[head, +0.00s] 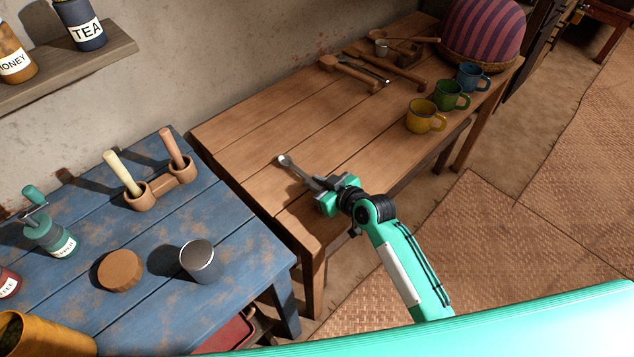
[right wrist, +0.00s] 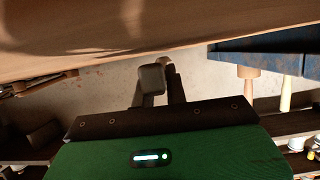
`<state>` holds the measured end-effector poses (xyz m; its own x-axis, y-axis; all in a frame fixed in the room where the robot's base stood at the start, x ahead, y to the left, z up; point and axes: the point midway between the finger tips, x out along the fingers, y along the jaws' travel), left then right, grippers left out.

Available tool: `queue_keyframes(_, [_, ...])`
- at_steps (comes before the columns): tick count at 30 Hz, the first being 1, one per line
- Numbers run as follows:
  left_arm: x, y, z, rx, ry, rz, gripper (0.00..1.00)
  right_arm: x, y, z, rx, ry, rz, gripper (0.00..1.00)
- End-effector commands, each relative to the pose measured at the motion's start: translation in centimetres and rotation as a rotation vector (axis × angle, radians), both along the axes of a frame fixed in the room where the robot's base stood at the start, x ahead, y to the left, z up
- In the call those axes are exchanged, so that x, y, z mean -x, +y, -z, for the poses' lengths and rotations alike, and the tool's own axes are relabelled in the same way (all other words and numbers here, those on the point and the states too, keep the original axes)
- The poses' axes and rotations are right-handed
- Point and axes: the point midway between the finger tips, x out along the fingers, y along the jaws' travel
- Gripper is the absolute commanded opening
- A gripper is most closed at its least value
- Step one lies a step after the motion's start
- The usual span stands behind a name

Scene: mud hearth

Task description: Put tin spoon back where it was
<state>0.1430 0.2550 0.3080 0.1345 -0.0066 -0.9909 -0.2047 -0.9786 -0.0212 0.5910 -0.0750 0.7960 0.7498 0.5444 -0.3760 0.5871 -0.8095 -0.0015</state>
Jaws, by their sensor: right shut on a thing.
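The tin spoon (head: 287,162) is grey metal and shows in the head view over the near left part of the brown table. My right gripper (head: 321,186) is shut on its handle end, and the spoon's bowl points away to the upper left. Whether the spoon touches the tabletop, I cannot tell. In the right wrist view the gripper's fingers (right wrist: 158,85) show against the wall, with the wooden table surface along the top of the picture; the spoon is not clear there. My left gripper is not in view.
The brown table (head: 250,125) holds a wooden rack (head: 388,72) with utensils, a striped dome basket (head: 482,35), and yellow (head: 425,116), green (head: 452,95) and blue (head: 472,77) mugs. The blue table (head: 225,215) holds a two-cup wooden holder (head: 165,190) and a dark cup (head: 199,264). The brown table's middle is clear.

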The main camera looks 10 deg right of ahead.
Motion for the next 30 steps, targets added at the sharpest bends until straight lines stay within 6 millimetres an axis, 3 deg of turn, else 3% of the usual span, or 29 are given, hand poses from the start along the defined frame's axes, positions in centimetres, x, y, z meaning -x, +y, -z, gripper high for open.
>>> queue_keyframes(17, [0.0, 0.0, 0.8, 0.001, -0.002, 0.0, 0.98, 0.0, 0.0, 1.3, 0.001, -0.001, 0.0, 0.0])
queue_keyframes(18, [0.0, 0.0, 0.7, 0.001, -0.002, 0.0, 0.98, 0.0, 0.0, 1.1, 0.0, 0.0, 0.0, 0.21])
queue_keyframes(21, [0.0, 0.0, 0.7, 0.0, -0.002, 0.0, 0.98, 0.0, 0.0, 1.1, 0.0, 0.0, 0.0, 0.39])
queue_keyframes(30, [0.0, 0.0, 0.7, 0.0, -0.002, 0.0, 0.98, 0.0, 0.0, 1.2, 0.0, 0.0, 0.0, 0.39])
